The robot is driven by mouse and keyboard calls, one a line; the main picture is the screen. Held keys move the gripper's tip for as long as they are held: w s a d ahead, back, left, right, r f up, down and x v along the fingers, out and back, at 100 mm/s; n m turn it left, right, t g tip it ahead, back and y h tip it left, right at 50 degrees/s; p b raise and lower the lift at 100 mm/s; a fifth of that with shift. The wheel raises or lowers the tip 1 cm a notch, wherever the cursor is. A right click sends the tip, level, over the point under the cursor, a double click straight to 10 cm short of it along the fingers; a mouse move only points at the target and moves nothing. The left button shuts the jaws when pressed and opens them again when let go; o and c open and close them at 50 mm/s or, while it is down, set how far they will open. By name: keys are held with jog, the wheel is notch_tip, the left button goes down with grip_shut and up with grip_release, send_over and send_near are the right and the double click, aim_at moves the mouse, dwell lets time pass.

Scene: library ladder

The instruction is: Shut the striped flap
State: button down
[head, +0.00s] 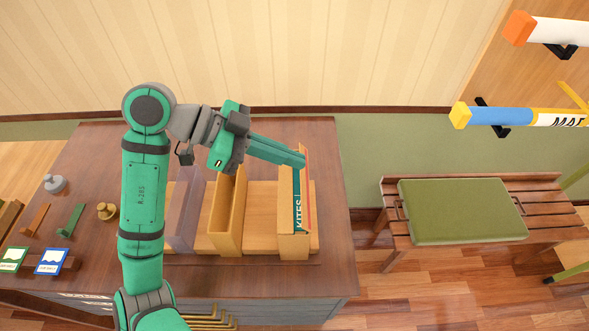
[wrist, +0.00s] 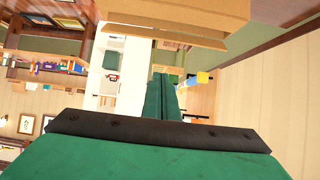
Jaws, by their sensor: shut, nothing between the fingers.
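An upright thin panel (head: 303,195) with teal, pale and red bands and the word KITES stands at the rightmost tan holder (head: 285,215) on the wooden cabinet top. It is the only striped piece I make out; whether it is a hinged flap I cannot tell. My gripper (head: 301,159) is shut and empty, its tips at the panel's upper end; whether they touch it I cannot tell. In the wrist view, my green fingers (wrist: 163,92) lie together, below a tan wooden piece (wrist: 190,18).
A yellow holder (head: 228,215) and a purple holder (head: 185,210) stand to the left. Small items, including a brass knob (head: 107,211), lie further left on the cabinet top (head: 330,260). A bench with a green cushion (head: 460,210) stands right, across a floor gap.

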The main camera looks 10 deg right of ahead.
jog(key=r, duration=0.1)
jog(key=a+r, duration=0.1)
jog(key=r, duration=0.1)
jog(key=a+r, duration=0.1)
jog(key=r, duration=0.1)
jog(key=shift+w+a+r, duration=0.1)
jog(key=shift+w, duration=0.05)
jog(key=c, duration=2.4)
grip_release()
jog(key=shift+a+r, duration=0.1)
jog(key=shift+r, duration=0.1)
jog(key=shift+c, duration=0.2)
jog(key=o, duration=0.4)
jog(key=shift+w+a+r, duration=0.1)
jog(key=shift+r, duration=0.05)
jog(key=shift+o, duration=0.2)
jog(key=n+y, duration=0.4)
jog(key=n, duration=1.4)
send_near(301, 181)
jog(key=shift+t, duration=0.3)
jog(key=x, duration=0.8)
jog(key=shift+s, duration=0.25)
